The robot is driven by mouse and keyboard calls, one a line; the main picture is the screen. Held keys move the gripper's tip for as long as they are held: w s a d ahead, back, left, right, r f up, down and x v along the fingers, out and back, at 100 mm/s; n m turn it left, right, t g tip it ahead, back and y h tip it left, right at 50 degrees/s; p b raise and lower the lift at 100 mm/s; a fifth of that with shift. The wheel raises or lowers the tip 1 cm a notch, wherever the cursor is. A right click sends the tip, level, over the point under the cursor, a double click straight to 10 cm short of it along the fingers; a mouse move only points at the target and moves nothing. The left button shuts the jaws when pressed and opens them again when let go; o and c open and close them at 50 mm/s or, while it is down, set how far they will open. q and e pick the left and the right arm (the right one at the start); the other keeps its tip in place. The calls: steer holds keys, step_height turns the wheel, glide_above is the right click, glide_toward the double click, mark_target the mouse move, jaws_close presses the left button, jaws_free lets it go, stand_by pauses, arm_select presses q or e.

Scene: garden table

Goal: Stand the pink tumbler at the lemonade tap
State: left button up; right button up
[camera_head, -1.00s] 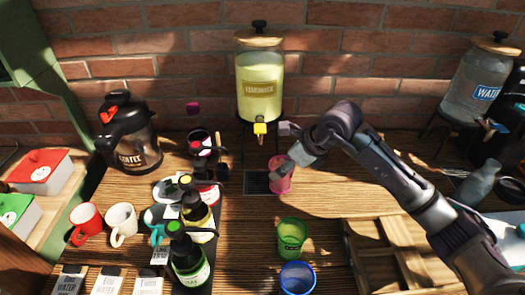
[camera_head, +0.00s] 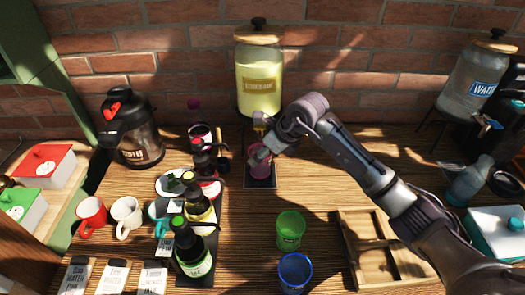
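The lemonade dispenser (camera_head: 259,82) is a glass jar of yellow liquid with a wooden lid, against the brick wall. A dark mat (camera_head: 260,183) lies below the tap. The pink tumbler (camera_head: 262,170) is upright over the mat, below the tap. Whether its base touches the mat is hard to tell. My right gripper (camera_head: 259,150) is around the tumbler's upper part and appears shut on it, hiding some of its rim. My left gripper is not in view.
A green tumbler (camera_head: 290,231) and a blue tumbler (camera_head: 295,272) stand in front. Several bottles (camera_head: 193,250) crowd a dark tray on the left, near mugs (camera_head: 125,217) and a coffee jug (camera_head: 130,130). A wooden crate (camera_head: 352,243) and water dispenser (camera_head: 472,78) are right.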

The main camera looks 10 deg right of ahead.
steer(key=shift+f+b, duration=0.35)
steer(key=shift+f, duration=0.1)
steer(key=o, duration=1.3)
steer(key=shift+c, duration=0.2)
steer(key=shift+r+p, duration=0.65)
steer(key=b+v, duration=0.2)
steer(key=v, duration=1)
steer(key=shift+b, duration=0.35)
